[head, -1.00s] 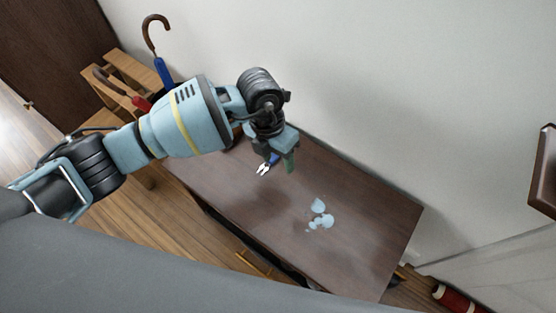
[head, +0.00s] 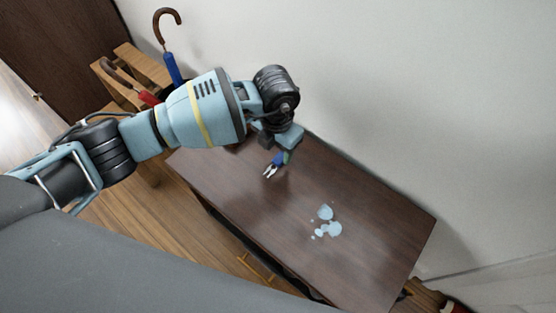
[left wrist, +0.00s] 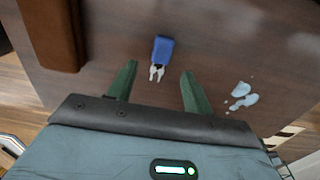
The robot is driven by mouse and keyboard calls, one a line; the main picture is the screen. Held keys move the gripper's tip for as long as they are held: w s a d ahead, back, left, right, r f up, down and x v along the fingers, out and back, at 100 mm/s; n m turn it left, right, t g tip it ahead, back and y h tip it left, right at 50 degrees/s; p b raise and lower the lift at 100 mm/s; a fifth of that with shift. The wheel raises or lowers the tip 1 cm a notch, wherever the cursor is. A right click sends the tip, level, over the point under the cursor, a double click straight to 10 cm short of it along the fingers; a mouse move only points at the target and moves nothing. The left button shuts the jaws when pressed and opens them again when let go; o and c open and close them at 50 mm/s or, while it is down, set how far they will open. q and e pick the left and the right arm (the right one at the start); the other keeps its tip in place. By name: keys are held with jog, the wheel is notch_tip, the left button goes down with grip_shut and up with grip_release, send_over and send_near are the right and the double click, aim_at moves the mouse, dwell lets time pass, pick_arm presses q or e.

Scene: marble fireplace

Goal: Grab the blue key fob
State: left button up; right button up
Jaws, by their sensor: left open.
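The blue key fob (left wrist: 163,47) with silver keys (left wrist: 157,72) lies on the dark wooden table. In the left wrist view it sits just beyond and between the two green fingertips. In the head view the fob (head: 278,160) and its keys (head: 269,172) show just below my left gripper (head: 286,152), which partly covers the fob. My left gripper (left wrist: 157,78) is open, its fingers apart with nothing between them that they touch. My right gripper is in neither view.
The dark table (head: 370,240) bears a pale blue spill (head: 327,228) to the right of the fob. A brown object (left wrist: 52,35) stands at upper left in the wrist view. A stand with a blue umbrella (head: 172,68) and a red one (head: 148,98) is behind my arm. A wall borders the table.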

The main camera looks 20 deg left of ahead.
aim_at(278, 160)
pick_arm(q)
notch_tip(278, 160, down, 4)
jog(key=shift+w+d+f+b, duration=0.15)
jog(key=shift+f+b, duration=0.1)
jog(key=shift+b, duration=0.5)
jog(key=shift+r, duration=0.1)
jog(key=shift+c, duration=0.8)
jog(key=c, duration=0.9)
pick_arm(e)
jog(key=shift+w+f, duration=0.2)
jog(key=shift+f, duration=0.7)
